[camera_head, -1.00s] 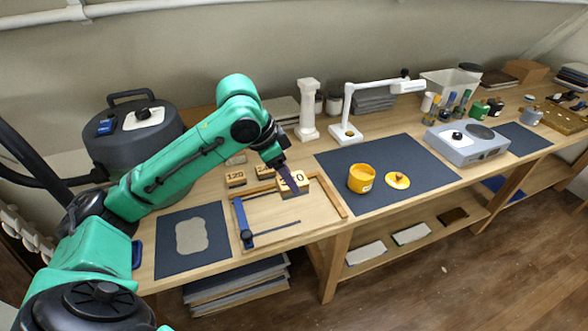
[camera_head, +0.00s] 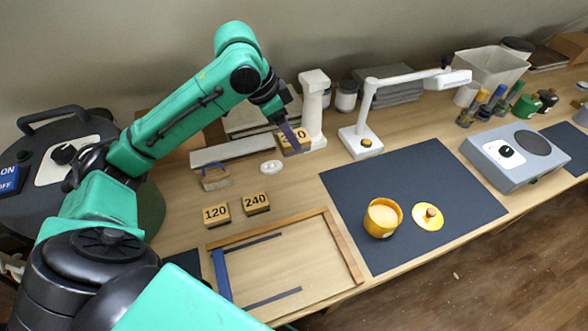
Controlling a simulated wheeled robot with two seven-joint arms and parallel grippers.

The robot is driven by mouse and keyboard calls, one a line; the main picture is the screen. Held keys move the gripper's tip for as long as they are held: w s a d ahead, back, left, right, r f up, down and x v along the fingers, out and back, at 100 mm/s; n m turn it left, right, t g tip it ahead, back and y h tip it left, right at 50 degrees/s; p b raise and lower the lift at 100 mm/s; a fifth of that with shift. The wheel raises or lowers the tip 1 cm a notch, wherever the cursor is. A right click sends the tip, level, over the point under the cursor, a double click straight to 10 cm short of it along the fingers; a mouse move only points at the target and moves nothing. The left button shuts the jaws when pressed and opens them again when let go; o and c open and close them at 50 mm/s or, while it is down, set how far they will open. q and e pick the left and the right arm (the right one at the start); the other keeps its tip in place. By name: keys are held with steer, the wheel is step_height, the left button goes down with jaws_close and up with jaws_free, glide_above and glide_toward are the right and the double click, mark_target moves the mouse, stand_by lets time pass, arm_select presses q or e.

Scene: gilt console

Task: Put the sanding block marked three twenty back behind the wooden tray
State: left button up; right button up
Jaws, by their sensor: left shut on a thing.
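My left gripper (camera_head: 287,134) is shut on a wooden sanding block (camera_head: 297,146), whose marking is partly covered by the finger. It holds the block near the white column, toward the back of the bench. The wooden tray (camera_head: 345,252), a shallow frame with a blue left side, lies at the front with two dark strips inside. Behind it stand a block marked 120 (camera_head: 216,215) and, to its right, a block marked 240 (camera_head: 256,203). My right gripper is out of view.
A white column (camera_head: 314,105) and a white lamp (camera_head: 362,142) stand close to the held block. A white disc (camera_head: 271,167) and a small blue-and-tan item (camera_head: 215,178) lie behind the blocks. Bare bench shows right of the 240 block. A dark mat (camera_head: 410,180) holds a yellow pot (camera_head: 382,218).

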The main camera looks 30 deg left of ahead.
mark_target(284, 156)
arm_select(q)
steer(key=shift+w+a+f, duration=0.25)
steer(key=shift+w+f, duration=0.2)
steer(key=shift+f, duration=0.05)
steer(key=shift+s+d+f, duration=0.2)
steer(key=shift+s+f, duration=0.15)
steer(key=shift+f, duration=0.35)
steer(key=f, duration=0.1)
steer(key=s+f, duration=0.1)
steer(key=f, duration=0.1)
steer(key=s+d+f, duration=0.1)
steer(key=f, duration=0.1)
steer(key=shift+s, duration=0.15)
steer(key=f, duration=0.5)
steer(key=w+f, duration=0.1)
steer(key=f, duration=0.1)
steer(key=shift+w+a+f+p, duration=0.1)
steer(key=shift+a+f+p, duration=0.1)
steer(key=shift+p, duration=0.1)
steer(key=shift+f, duration=2.2)
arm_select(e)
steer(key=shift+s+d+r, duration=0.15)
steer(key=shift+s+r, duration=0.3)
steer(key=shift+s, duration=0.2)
arm_select(q)
steer(key=o, duration=1.3)
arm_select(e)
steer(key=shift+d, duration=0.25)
